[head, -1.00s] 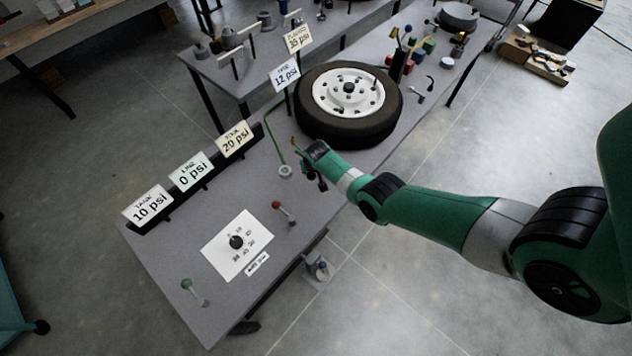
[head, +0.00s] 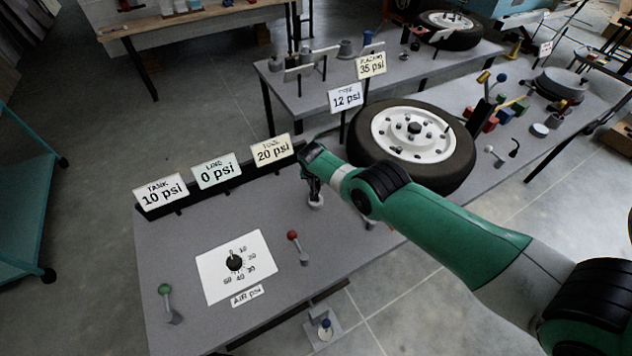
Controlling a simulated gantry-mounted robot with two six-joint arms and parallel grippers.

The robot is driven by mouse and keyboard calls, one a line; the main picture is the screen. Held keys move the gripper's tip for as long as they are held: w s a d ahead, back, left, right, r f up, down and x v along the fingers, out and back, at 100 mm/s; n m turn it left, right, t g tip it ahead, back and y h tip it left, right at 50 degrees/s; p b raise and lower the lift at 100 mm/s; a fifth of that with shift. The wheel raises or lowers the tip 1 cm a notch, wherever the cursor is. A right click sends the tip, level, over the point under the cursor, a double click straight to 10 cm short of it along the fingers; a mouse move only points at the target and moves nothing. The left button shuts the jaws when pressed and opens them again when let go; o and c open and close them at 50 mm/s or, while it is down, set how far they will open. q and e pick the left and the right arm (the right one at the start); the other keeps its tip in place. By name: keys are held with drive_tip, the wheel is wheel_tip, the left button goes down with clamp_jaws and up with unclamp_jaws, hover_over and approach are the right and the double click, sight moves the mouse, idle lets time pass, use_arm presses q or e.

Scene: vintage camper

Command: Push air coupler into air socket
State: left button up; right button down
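My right gripper (head: 314,192) points down over the grey bench, just above a small pale round fitting (head: 316,204) that looks like the air socket. Its fingers are small and dark here, and I cannot tell whether they are open or shut. I cannot make out the air coupler; it may be hidden at the fingers. A thin dark line, perhaps a hose, shows behind my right wrist. My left gripper is not in view.
A red-knobbed lever (head: 293,236), a dial on a white plate (head: 234,263) and a green-knobbed lever (head: 165,290) stand on the bench (head: 200,237). Signs (head: 216,172) line its back edge. A wheel (head: 375,160) lies behind my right arm.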

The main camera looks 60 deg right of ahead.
drive_tip(key=shift+f+b, duration=2.75)
drive_tip(key=shift+f, duration=0.15)
drive_tip(key=shift+f+b, duration=0.55)
drive_tip(key=shift+c, duration=2.3)
unclamp_jaws()
drive_tip(key=p+v, duration=1.1)
drive_tip(key=p, duration=0.6)
drive_tip(key=shift+r, duration=0.3)
drive_tip(key=shift+a, duration=0.15)
